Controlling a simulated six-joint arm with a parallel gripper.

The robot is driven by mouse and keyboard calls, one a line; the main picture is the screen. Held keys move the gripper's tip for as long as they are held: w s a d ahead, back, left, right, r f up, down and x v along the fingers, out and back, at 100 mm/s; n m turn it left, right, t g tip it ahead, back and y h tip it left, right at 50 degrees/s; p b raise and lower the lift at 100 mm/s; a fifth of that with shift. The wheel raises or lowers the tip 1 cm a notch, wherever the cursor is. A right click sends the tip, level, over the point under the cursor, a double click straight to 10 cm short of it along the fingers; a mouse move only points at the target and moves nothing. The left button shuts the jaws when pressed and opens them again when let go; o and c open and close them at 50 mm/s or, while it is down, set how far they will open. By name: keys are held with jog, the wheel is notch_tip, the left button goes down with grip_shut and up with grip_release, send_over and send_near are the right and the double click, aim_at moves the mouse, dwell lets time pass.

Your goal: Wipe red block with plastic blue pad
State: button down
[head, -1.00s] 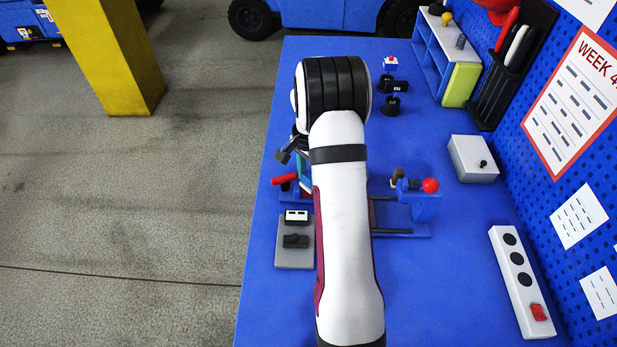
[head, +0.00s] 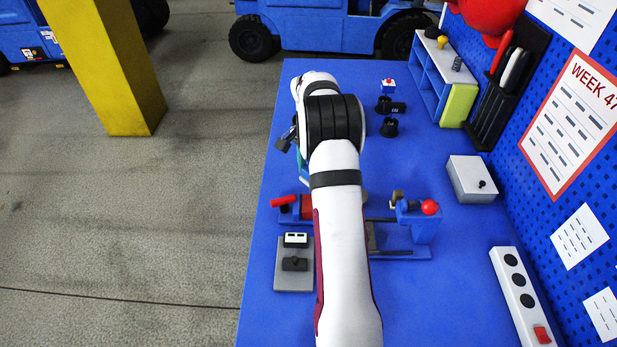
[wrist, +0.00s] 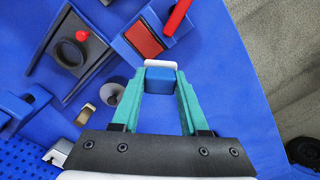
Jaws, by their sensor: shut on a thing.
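The red block (wrist: 145,38) is a flat red face set in a blue fixture (wrist: 122,45) in the wrist view. In the head view the red block (head: 307,207) shows partly beside my arm. My gripper (wrist: 162,88) has teal fingers shut on the blue pad (wrist: 161,80), which has a white edge at its far end. The pad is just short of the red block in the wrist view, with blue table visible around it. I cannot tell its height. In the head view my arm hides most of the gripper and the pad.
A red handle (wrist: 177,16) stands beside the block. A dark frame with a ring (wrist: 70,53) and a grey round piece (wrist: 112,92) lie left of the gripper. In the head view a red ball knob (head: 430,207) is right of my arm, and a grey switch plate (head: 293,277) is at left.

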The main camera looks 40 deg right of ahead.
jog(key=shift+r, duration=2.05)
